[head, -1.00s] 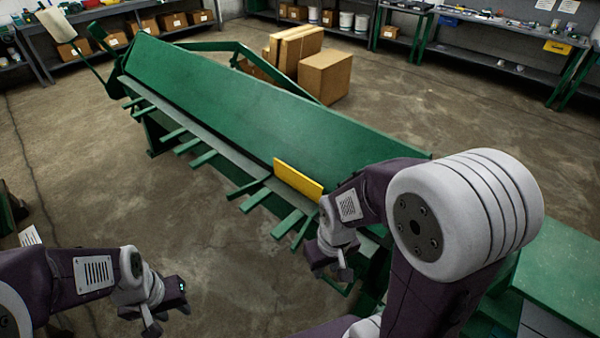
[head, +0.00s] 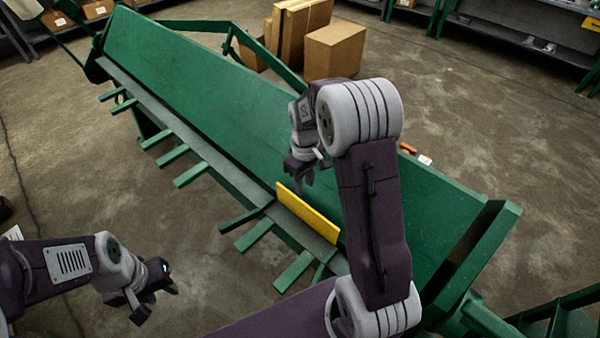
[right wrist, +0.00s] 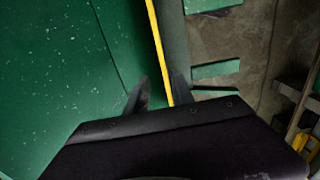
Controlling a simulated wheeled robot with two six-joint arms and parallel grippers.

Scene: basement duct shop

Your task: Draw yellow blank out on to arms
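The yellow blank (head: 307,212) stands on edge, tilted, along the front of the green folding machine (head: 190,85). Several green arms (head: 253,236) stick out from the machine's front edge below it. My right gripper (head: 303,178) is just above the blank's left end, pointing down. In the right wrist view the blank (right wrist: 156,45) is a thin yellow strip running down between my two open fingertips (right wrist: 160,95). I cannot tell whether a finger touches it. My left gripper (head: 152,297) is open and empty above the floor at lower left.
Cardboard boxes (head: 333,50) stand on the floor behind the machine. A small orange item (head: 407,148) lies beyond the machine's back edge. Shelves line the back. The concrete floor (head: 110,200) in front of the arms is clear.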

